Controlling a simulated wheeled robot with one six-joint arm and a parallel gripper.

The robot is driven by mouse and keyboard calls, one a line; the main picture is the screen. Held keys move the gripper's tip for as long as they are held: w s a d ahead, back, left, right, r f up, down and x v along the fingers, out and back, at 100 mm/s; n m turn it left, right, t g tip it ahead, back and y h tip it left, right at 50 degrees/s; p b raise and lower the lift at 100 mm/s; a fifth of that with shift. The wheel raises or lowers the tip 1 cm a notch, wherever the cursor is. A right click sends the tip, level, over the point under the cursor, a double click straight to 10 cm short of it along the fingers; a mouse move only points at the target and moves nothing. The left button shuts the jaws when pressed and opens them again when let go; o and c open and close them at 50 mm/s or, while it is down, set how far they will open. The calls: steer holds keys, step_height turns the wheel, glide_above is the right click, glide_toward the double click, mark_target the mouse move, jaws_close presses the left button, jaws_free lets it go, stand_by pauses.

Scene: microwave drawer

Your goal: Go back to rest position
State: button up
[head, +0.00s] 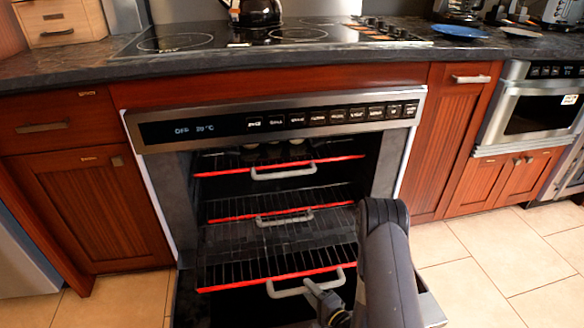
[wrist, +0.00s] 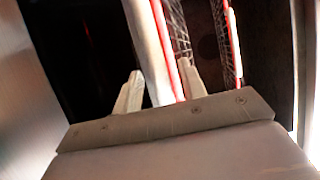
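My gripper (head: 312,288) is low in front of the open oven, at the right part of the grey handle (head: 290,291) of the lowest rack (head: 275,266). In the wrist view my gripper's two fingers (wrist: 161,73) stand apart. A pale bar, apparently that handle (wrist: 148,45), runs between them with a red strip beside it. The fingers look open around the bar; whether either one touches it is unclear. My arm hides the right end of the lowest rack in the head view.
The oven (head: 270,118) has two more racks above, the middle one (head: 285,206) and the top one (head: 285,163), both with red front edges and handles. The oven door lies lowered below. A kettle (head: 258,12) is on the cooktop. Tiled floor (head: 490,265) is clear at right.

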steer(key=shift+x, duration=1.15)
